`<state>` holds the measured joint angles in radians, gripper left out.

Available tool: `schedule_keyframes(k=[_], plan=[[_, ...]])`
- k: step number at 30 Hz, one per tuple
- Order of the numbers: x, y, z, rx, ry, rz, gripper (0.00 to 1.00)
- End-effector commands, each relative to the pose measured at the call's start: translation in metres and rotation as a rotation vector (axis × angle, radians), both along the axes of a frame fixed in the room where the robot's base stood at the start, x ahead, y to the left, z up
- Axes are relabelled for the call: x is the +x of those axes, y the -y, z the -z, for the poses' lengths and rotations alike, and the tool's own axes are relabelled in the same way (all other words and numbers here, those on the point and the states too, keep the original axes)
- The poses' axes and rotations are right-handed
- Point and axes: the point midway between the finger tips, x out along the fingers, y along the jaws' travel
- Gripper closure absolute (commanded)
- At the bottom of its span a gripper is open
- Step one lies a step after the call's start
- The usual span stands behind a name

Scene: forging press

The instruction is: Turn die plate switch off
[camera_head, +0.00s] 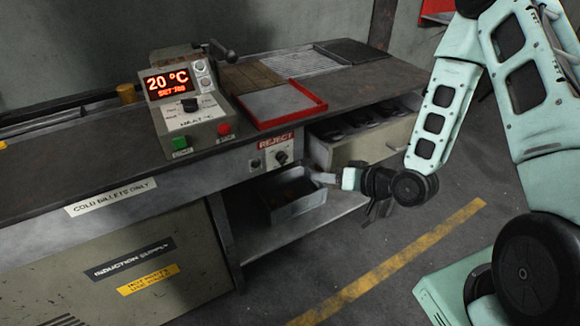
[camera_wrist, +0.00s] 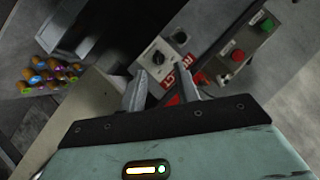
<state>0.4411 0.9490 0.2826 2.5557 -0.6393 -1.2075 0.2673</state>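A rotary switch (camera_head: 281,157) with a dark knob on a pale plate is on the bench's front edge, below the red REJECT sign (camera_head: 276,141). I cannot read a die plate label on it. In the wrist view the switch (camera_wrist: 158,56) shows just beyond the fingertips. My gripper (camera_head: 325,178) is to the right of the switch and a little lower, pointing left towards it. In the wrist view my gripper (camera_wrist: 162,74) is open, its two fingers apart with nothing between them. The fingers look apart from the knob.
A control box (camera_head: 185,105) with a red 20 °C display, green button (camera_head: 180,143) and red button (camera_head: 224,129) stands on the bench. An open drawer (camera_head: 365,150) juts out behind my gripper. A grey bin (camera_head: 292,208) sits below. A red-edged tray (camera_head: 281,105) lies on top.

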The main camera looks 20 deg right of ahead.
Motion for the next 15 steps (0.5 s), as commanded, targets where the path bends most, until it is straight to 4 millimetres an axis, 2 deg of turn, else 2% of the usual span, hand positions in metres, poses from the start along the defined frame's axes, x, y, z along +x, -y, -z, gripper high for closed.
schedule_keyframes(k=[1, 6, 15], plan=[[-0.001, 0.009, 0.007, 0.056, 0.02, 0.044, 0.68], [-0.002, 0.026, 0.006, 0.176, 0.089, 0.132, 0.68], [0.01, 0.024, 0.013, 0.193, 0.109, 0.145, 0.68]])
